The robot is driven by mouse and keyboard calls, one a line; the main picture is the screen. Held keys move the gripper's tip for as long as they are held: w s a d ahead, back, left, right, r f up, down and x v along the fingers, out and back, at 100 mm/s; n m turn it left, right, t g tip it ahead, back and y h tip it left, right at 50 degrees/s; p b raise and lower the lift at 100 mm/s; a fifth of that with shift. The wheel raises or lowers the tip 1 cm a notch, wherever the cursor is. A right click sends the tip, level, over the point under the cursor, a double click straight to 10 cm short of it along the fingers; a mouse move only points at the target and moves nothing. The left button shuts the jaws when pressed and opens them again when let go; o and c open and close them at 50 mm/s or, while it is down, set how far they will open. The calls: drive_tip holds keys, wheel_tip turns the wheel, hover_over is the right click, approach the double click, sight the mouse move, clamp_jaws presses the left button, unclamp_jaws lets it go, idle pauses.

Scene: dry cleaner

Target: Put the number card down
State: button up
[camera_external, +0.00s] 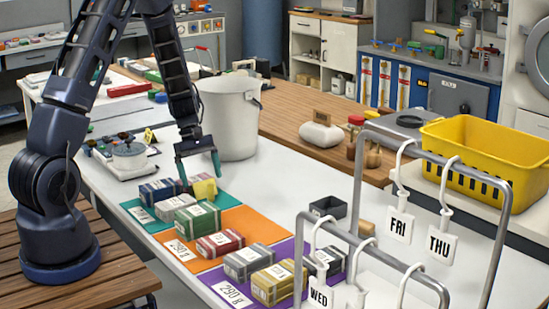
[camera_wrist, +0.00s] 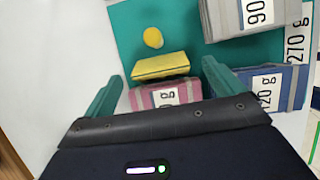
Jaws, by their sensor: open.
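A yellow piece that looks like a folded card (camera_wrist: 160,66) lies between and just beyond my fingertips in the wrist view. No number is readable on it. A yellow piece (camera_external: 204,188) also shows below my gripper in the external view. My gripper (camera_external: 199,168) is open, low over the teal mat's far end; its two green fingers (camera_wrist: 163,78) stand apart. A pink bundle (camera_wrist: 166,94) with a white label sits beside the yellow piece, partly hidden by my gripper. Another small yellow card (camera_external: 151,136) with a dark mark stands near the scale.
A grey bundle (camera_wrist: 250,17) and a blue bundle (camera_wrist: 270,86) lie close on the right. A yellow round spot (camera_wrist: 153,38) is on the teal mat (camera_wrist: 195,52). A white bucket (camera_external: 228,120) stands behind my gripper. The scale (camera_external: 128,158) is left. Orange and purple mats hold several bundles.

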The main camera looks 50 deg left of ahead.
sight(204, 188)
drive_tip(key=shift+x, duration=1.45)
drive_tip(key=c, duration=1.1)
drive_tip(key=shift+r, duration=0.1)
